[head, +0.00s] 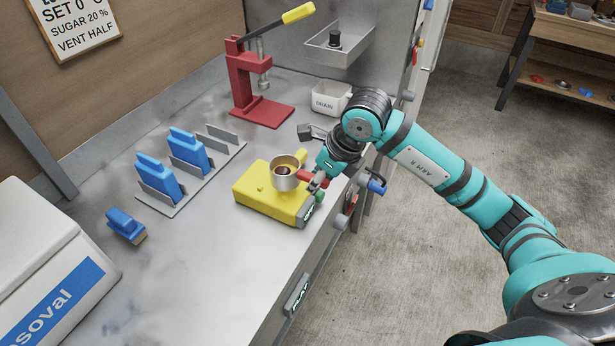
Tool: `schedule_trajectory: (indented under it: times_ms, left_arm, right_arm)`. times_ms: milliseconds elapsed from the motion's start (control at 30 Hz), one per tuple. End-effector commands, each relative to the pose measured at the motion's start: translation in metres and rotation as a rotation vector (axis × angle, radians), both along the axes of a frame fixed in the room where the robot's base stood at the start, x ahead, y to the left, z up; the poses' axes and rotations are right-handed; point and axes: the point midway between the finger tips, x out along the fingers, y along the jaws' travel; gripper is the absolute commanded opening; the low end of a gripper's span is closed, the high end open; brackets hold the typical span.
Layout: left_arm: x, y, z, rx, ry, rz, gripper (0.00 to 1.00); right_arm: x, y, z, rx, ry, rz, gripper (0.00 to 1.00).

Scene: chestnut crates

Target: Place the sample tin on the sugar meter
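The sample tin (284,182) is a small round metal cup with dark contents and a red handle (311,176) on its right side. It stands upright over the top of the yellow sugar meter (262,200) and looks to be resting on it. The meter lies near the bench's front edge, with a small display at its right end. My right gripper (310,156) is just right of the tin, by the handle. Its fingers look spread apart, one dark tip above and the other partly hidden near the handle. My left gripper is not in view.
A red lever press (263,108) stands behind, with a white drain box (331,97) to its right. A rack (192,182) holds blue-handled tools; a blue brush (126,226) lies left of it. A white machine (48,275) fills the lower left. The bench's front middle is clear.

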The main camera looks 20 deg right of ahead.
Motion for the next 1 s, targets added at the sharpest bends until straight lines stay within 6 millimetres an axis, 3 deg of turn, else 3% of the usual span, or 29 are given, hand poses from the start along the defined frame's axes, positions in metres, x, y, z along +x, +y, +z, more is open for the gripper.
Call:
schedule_trajectory:
  times_ms: [100, 200, 500, 867, 900, 1000]
  left_arm:
    - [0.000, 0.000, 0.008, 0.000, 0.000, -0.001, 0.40]
    - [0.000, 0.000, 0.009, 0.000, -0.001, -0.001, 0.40]
    - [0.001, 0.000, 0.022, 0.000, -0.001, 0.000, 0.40]
    - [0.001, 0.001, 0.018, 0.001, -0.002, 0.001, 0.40]
    - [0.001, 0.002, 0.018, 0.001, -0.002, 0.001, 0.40]
    - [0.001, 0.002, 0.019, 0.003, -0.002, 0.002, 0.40]
  right_arm:
    - [0.020, 0.007, 0.001, 0.003, 0.000, 0.000, 0.00]
    - [0.027, 0.009, -0.002, 0.001, 0.001, 0.000, 0.00]
    - [0.027, 0.009, -0.035, 0.001, 0.002, 0.001, 0.00]
    - [0.028, 0.009, -0.041, -0.001, -0.002, 0.001, 0.00]
    - [0.028, 0.009, -0.041, -0.001, -0.001, 0.001, 0.19]
    - [0.028, 0.009, -0.040, 0.000, 0.000, 0.001, 0.32]
